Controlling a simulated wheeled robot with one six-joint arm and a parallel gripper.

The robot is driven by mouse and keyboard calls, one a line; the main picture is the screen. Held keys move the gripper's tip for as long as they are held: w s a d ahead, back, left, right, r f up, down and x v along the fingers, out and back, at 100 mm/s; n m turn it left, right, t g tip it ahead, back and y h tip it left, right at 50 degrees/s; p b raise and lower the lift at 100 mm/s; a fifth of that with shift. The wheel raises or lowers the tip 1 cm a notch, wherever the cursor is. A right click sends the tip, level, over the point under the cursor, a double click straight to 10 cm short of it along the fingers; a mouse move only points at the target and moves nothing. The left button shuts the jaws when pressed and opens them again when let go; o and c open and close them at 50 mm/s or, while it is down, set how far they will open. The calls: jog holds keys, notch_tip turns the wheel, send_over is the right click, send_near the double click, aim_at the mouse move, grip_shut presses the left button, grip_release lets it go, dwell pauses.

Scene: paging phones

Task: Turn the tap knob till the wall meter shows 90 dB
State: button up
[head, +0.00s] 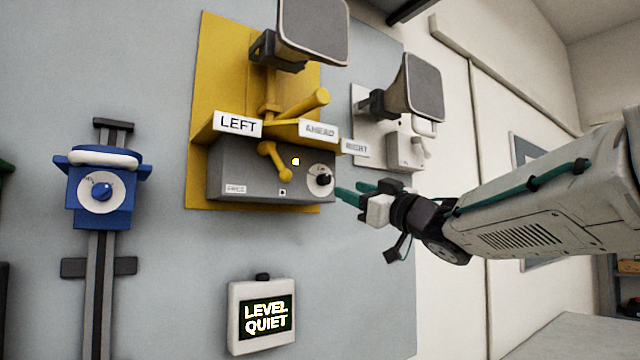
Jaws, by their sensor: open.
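A small black knob (323,180) sits on a round white dial at the right end of the grey box under the yellow horn; I take it as the tap knob. The dial's markings are too small to read. The wall meter (264,316), a white unit with a dark screen, hangs lower and reads "LEVEL QUIET", with no number. My gripper (348,193) is open, its teal fingers just right of the knob and pointing left towards it. The fingers appear empty; whether they touch the box or knob I cannot tell.
The yellow panel (215,60) carries a horn, a yellow lever (274,160) and signs reading LEFT, AHEAD and RIGHT. A blue unit with a blue knob (102,191) hangs on a rail at left. A second, white horn unit (405,150) is behind my gripper. Wall below the box is mostly clear.

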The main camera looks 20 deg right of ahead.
aim_at(327, 180)
jog(key=x, duration=0.7)
jog(key=shift+w+a, duration=0.15)
jog(key=shift+w, duration=0.05)
jog(key=c, duration=1)
